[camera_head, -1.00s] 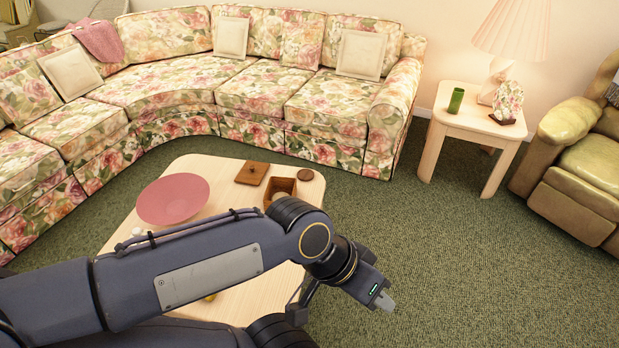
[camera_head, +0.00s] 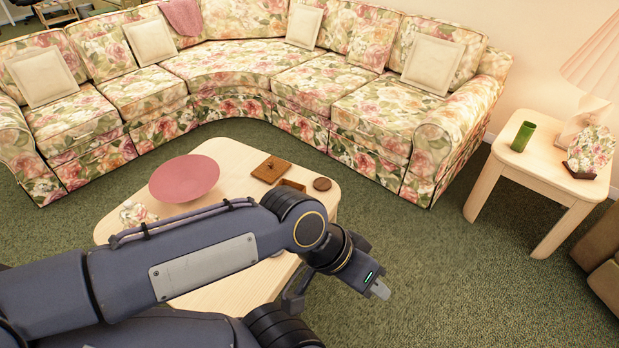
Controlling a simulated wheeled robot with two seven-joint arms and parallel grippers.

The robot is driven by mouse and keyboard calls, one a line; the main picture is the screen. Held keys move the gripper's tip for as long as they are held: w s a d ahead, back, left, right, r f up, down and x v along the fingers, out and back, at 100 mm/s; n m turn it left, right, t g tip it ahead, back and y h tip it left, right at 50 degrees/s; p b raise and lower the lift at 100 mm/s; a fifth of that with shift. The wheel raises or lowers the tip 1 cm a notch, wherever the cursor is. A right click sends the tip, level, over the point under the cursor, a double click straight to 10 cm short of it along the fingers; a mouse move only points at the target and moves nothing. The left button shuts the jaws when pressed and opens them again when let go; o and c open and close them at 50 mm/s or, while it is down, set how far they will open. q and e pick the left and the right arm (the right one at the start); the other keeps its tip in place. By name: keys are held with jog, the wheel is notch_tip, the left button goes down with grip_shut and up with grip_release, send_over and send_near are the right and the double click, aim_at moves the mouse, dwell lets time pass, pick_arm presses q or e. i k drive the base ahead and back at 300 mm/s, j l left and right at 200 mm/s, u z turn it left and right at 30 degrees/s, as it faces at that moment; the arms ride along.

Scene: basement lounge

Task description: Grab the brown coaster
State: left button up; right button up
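The brown coaster (camera_head: 322,184) is a small round disc lying flat on the light wooden coffee table (camera_head: 232,152), near its far right corner. My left arm crosses in front of the table from the left. My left gripper (camera_head: 380,290) is past the table's right edge, over the carpet, nearer to me than the coaster and well apart from it. Its fingers look small and close together, and I cannot tell whether they are open. My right gripper is not clearly visible.
A floral sofa (camera_head: 240,63) curves behind. A side table (camera_head: 540,167) with a green cup (camera_head: 523,136) stands right.

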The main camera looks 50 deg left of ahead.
aim_at(320, 184)
jog(key=i+j+u, duration=0.1)
jog(key=i+u, duration=0.65)
jog(key=i, duration=0.2)
jog(key=i+l+u, duration=0.25)
jog(key=i+u, duration=0.35)
jog(key=u, duration=0.25)
jog(key=i+u, duration=0.25)
jog(key=u, duration=0.2)
jog(key=i+l+u, duration=0.1)
jog(key=u, duration=0.35)
jog(key=i+l+u, duration=0.2)
jog(key=u, duration=0.25)
jog(key=i+l+u, duration=0.2)
jog(key=i+u, duration=0.25)
jog(key=i+l+u, duration=0.25)
jog(key=u, duration=0.2)
